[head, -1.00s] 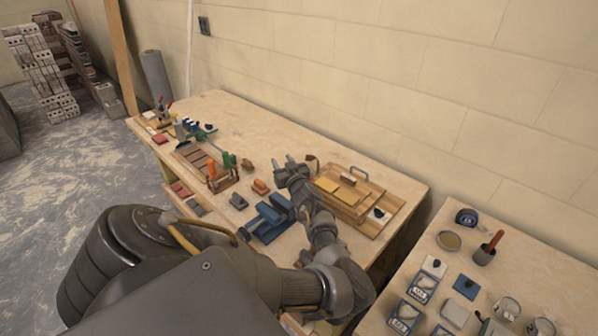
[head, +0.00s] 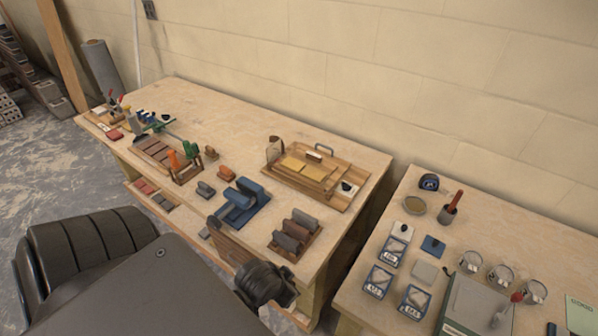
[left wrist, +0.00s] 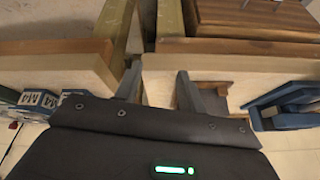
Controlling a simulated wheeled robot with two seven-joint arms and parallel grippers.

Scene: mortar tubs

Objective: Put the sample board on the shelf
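A reddish-brown board (head: 232,248), which may be the sample board, shows at the bench's front edge in the head view. What looks like the same board (left wrist: 250,22) lies over a pale shelf edge (left wrist: 235,48) in the left wrist view. I cannot tell how fully it rests there. My left gripper (head: 265,284) is in front of the bench, close beside the board. In the left wrist view its two fingers (left wrist: 158,84) stand apart, with nothing clearly held between them. My right gripper is out of view.
The bench (head: 240,130) carries a blue cradle (head: 240,205), a rack of dark rolls (head: 295,235) and stacked wooden boards (head: 330,185). A lower shelf (head: 150,205) holds tiles. A second table (head: 375,305) with boxes and tubs stands right, across a narrow gap.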

